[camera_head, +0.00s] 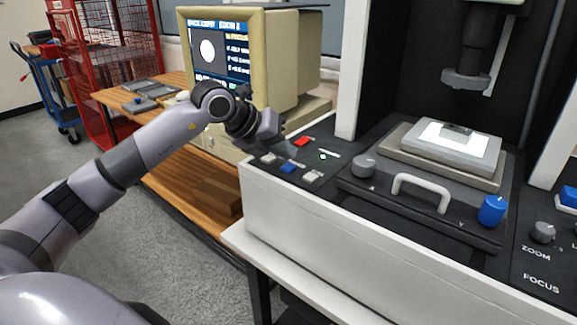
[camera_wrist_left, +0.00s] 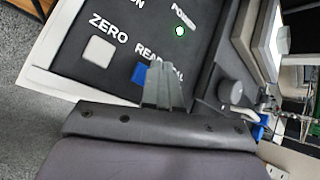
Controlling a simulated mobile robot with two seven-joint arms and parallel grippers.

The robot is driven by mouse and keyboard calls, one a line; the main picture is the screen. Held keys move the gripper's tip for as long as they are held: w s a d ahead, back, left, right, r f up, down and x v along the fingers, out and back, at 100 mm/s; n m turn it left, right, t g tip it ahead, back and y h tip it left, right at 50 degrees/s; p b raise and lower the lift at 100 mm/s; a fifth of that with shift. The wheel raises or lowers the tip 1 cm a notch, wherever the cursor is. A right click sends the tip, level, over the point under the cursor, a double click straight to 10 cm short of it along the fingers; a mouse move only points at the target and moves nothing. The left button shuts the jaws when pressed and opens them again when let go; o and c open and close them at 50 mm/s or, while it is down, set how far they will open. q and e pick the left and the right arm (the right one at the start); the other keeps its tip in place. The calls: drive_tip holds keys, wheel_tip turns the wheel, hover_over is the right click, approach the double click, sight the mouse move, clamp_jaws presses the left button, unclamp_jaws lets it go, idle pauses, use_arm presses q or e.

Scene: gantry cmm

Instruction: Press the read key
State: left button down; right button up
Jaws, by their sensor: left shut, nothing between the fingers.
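The read key is a small blue square key (camera_head: 288,168) on the dark control panel, in a row between two pale grey keys. In the left wrist view the blue key (camera_wrist_left: 138,73) lies just below the READ label, partly covered by my fingers. My left gripper (camera_head: 287,148) is shut and empty, just behind the blue key in the head view. In the wrist view its fingertips (camera_wrist_left: 165,70) are right beside the blue key and cover part of the lettering. I cannot tell whether they touch the panel. My right gripper is not in view.
A pale key (camera_wrist_left: 98,49) lies by the ZERO label. A red key (camera_head: 302,141) and a green light (camera_head: 323,156) are close by. A grey knob (camera_head: 364,166) and white handle (camera_head: 421,190) stand to the right. A beige monitor (camera_head: 262,62) stands behind my arm.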

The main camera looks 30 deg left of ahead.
sight(284, 167)
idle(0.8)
use_arm(q)
drive_tip(key=shift+f, duration=0.1)
drive_tip(key=shift+f+b, duration=0.35)
drive_tip(key=shift+f+b, duration=0.3)
drive_tip(key=shift+f, duration=0.1)
idle(0.4)
idle(0.4)
drive_tip(key=shift+r+p, duration=0.6)
drive_tip(key=shift+r, duration=0.2)
wheel_tip(284, 167, up, 5)
drive_tip(key=p, duration=0.4)
drive_tip(key=shift+r, duration=0.1)
